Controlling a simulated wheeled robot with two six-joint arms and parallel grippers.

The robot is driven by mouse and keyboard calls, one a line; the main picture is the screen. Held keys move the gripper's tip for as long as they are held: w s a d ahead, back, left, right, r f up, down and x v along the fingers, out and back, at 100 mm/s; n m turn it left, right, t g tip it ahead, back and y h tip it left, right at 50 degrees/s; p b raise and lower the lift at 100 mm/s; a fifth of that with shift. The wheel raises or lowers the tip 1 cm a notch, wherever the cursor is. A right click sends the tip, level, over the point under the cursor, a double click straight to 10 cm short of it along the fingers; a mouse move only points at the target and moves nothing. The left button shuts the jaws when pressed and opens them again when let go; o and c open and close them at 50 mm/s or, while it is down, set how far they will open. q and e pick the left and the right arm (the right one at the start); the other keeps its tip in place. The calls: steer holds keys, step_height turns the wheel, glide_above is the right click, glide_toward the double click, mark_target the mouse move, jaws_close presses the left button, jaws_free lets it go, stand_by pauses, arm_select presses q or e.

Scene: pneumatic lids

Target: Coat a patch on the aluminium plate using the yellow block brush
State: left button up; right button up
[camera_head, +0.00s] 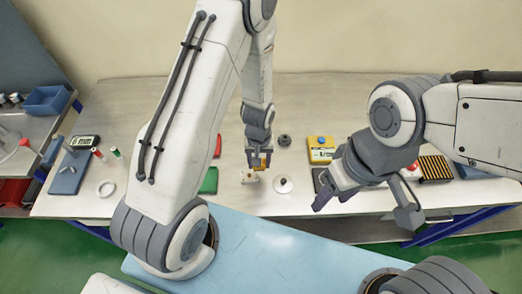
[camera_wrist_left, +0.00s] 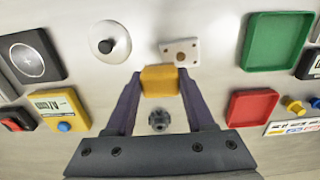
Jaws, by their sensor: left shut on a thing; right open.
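My left gripper (camera_head: 259,158) is shut on the yellow block brush (camera_wrist_left: 160,80), which also shows in the head view (camera_head: 261,163). It is over the middle of the table, beside a small white block with dark dots (camera_wrist_left: 180,52). Whether the brush touches anything below is unclear. A dark square pad with a ringed grey mark (camera_wrist_left: 32,60) lies at the left of the wrist view; I cannot tell whether it is the aluminium plate. My right gripper (camera_head: 331,190) is open and empty near the table's front edge, partly covering a dark pad.
A white disc with a black knob (camera_wrist_left: 110,42) is near the brush. A dark round knob (camera_wrist_left: 159,121) is behind it. A green tray (camera_wrist_left: 277,42) and red tray (camera_wrist_left: 252,107) lie to one side, a yellow device (camera_head: 321,148) to the other.

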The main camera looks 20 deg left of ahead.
arm_select(q)
steer(key=shift+r+p, duration=1.45)
steer(key=shift+r, duration=0.7)
